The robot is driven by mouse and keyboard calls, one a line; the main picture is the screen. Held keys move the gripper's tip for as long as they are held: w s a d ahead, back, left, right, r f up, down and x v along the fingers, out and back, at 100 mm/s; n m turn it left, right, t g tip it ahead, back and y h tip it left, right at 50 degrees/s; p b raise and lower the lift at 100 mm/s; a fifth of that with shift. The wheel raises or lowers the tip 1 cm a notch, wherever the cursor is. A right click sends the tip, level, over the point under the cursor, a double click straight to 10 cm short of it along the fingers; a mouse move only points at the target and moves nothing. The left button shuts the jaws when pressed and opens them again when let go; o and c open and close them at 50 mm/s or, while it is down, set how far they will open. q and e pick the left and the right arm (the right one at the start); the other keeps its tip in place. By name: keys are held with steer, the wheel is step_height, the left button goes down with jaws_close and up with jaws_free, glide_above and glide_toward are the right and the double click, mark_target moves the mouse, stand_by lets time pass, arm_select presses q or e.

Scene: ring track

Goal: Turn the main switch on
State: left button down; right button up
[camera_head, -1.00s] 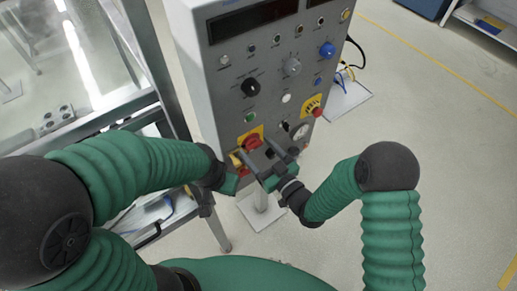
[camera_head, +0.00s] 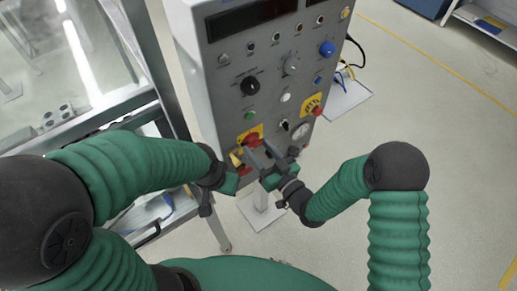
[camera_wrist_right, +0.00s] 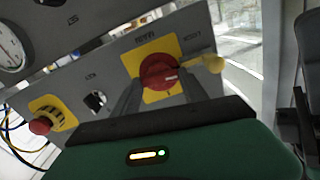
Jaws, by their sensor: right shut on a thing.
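The main switch is a red rotary knob on a yellow plate, low on the front of the grey control cabinet; it shows in the head view (camera_head: 253,138) and in the right wrist view (camera_wrist_right: 157,70). My right gripper (camera_head: 263,151) is at the knob, with its two dark fingers on either side of it in the wrist view, shut on it. The fingers hide part of the knob in the head view. A yellow piece (camera_wrist_right: 208,63) sticks out beside the knob. My left gripper (camera_head: 228,180) is just left of the right one; its jaws are not clear.
The grey cabinet (camera_head: 225,85) carries several knobs and buttons. A red emergency stop (camera_head: 316,110) on yellow and a round gauge (camera_head: 300,131) are right of the switch. A metal-framed bench (camera_head: 120,122) stands close at the left.

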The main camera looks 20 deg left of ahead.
steer(key=m, duration=0.3)
steer(key=shift+w+d+m, duration=0.1)
steer(key=shift+m, duration=0.2)
steer(key=m, duration=0.4)
steer(key=shift+m+b, duration=0.3)
steer(key=shift+b, duration=0.1)
steer(key=m, duration=0.4)
steer(key=shift+w+f, duration=0.1)
steer(key=shift+f+m, duration=0.15)
steer(key=shift+m, duration=1.85)
steer(key=o, duration=1.4)
steer(key=shift+d, duration=0.1)
